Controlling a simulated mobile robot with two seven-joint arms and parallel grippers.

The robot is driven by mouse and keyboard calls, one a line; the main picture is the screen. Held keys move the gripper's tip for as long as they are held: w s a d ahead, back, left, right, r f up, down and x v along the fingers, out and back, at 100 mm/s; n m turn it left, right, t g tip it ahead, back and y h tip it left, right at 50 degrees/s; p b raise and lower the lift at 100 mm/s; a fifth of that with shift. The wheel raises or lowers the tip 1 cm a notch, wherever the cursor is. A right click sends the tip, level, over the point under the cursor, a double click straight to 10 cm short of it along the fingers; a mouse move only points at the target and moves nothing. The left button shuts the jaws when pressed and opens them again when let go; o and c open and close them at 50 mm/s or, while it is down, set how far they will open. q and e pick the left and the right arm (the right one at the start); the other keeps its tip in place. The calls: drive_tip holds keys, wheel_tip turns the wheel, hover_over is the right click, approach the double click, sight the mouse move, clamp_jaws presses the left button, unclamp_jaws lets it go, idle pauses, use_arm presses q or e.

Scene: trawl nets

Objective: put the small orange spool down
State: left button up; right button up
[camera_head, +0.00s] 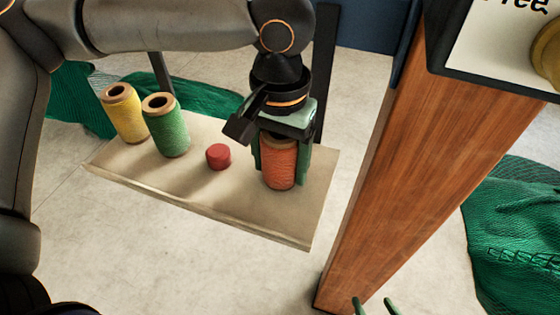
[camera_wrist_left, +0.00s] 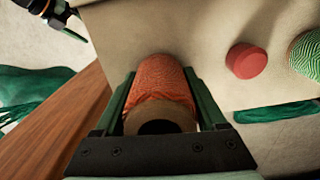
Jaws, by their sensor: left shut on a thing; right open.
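The orange spool (camera_head: 278,163) stands upright at the right end of the pale shelf (camera_head: 205,190). I cannot tell whether its base touches the shelf. My left gripper (camera_head: 281,165) comes down from above and is shut on the spool, with a green finger on each side. In the left wrist view the spool (camera_wrist_left: 162,84) lies between the two fingers (camera_wrist_left: 163,95), its brown core end towards the camera. My right gripper (camera_head: 376,307) shows only as two green fingertips at the bottom edge of the head view; they are apart with nothing between them.
A small red cylinder (camera_head: 218,157) stands left of the orange spool. A green spool (camera_head: 166,127) and a yellow spool (camera_head: 124,114) stand further left. A wooden post (camera_head: 405,150) rises just right of the shelf. Green nets (camera_head: 510,245) lie on the floor.

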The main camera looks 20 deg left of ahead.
drive_tip(key=shift+r, duration=0.15)
use_arm(q)
drive_tip(key=o, duration=1.1)
drive_tip(key=shift+c, duration=0.2)
drive_tip(key=o, duration=0.4)
drive_tip(key=shift+c, duration=0.2)
use_arm(e)
drive_tip(key=shift+s, duration=0.15)
drive_tip(key=shift+f, duration=0.2)
use_arm(q)
wheel_tip(320, 180, up, 12)
drive_tip(key=p, duration=0.2)
drive_tip(key=shift+r+p, duration=0.15)
drive_tip(key=shift+p, duration=0.2)
use_arm(e)
drive_tip(key=shift+s+d+r, duration=0.35)
drive_tip(key=shift+d+r, duration=0.3)
drive_tip(key=shift+r, duration=0.05)
